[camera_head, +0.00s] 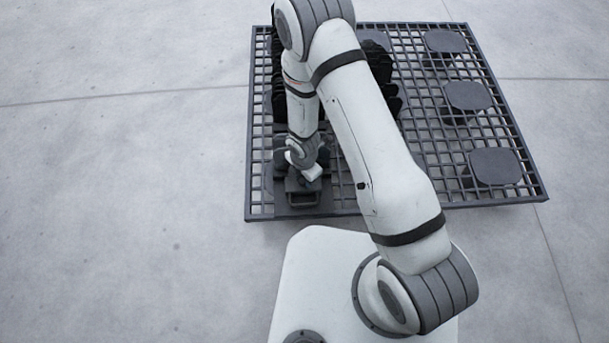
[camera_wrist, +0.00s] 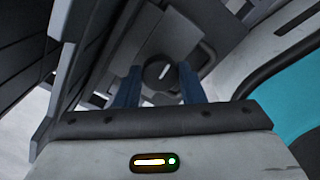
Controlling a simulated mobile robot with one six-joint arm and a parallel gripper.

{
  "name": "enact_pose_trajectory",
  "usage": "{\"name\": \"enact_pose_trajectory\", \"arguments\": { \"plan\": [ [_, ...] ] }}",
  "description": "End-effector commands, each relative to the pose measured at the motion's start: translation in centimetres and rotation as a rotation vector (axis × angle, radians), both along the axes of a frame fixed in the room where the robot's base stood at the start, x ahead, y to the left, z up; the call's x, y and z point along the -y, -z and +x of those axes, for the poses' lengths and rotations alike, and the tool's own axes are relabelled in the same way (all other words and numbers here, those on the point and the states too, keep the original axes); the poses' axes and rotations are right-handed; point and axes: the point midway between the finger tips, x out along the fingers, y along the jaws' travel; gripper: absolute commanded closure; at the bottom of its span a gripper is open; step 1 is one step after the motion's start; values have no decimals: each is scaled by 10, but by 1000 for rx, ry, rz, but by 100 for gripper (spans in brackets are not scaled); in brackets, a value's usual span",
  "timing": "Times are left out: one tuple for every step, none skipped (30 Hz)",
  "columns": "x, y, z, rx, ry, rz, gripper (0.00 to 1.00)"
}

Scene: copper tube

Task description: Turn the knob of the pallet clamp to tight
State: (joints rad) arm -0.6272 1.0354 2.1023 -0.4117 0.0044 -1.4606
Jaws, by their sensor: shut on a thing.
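The knob (camera_wrist: 160,71) is a dark round disc with a short white mark that slants up to the right in the wrist view. My gripper (camera_wrist: 160,82) has its two blue fingers on either side of the knob, shut on it. The pallet clamp (camera_head: 303,198) is a dark block with a loop-shaped front at the near left corner of the grid pallet (camera_head: 425,193). In the head view my wrist covers the knob and the fingertips. I cannot read any tight or loose marking around the knob.
Black stacked parts (camera_head: 279,85) stand on the pallet's left part, partly behind my arm. Several round grey pads (camera_head: 495,166) line its right side. In the wrist view a dark wall-like shape (camera_wrist: 85,60) rises close on the left. The concrete floor (camera_head: 120,180) around the pallet is clear.

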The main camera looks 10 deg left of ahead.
Motion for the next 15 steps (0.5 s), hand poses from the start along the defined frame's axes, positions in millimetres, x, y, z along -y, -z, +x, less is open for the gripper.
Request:
{"name": "enact_pose_trajectory", "arguments": {
  "plan": [
    [1, 0, 2, 1, 14, 0, 87],
    [1, 0, 2, 1, 20, 0, 87],
    [1, 0, 2, 1, 27, 0, 87],
    [1, 0, 2, 1, 31, 0, 87],
    [1, 0, 2, 1, 34, 0, 87],
    [1, 0, 2, 1, 37, 0, 87],
    [1, 0, 2, 1, 39, 0, 87],
    [1, 0, 2, 1, 40, 0, 87],
    [1, 0, 2, 2, 41, 1, 87],
    [1, 0, 2, 2, 41, 1, 87],
    [1, -1, 2, 2, 41, 1, 87],
    [1, -1, 2, 2, 41, 1, 87],
    [0, -1, 2, 2, 40, 1, 87],
    [0, -1, 2, 2, 40, 1, 87],
    [0, -1, 2, 2, 40, 1, 87]
  ]
}}
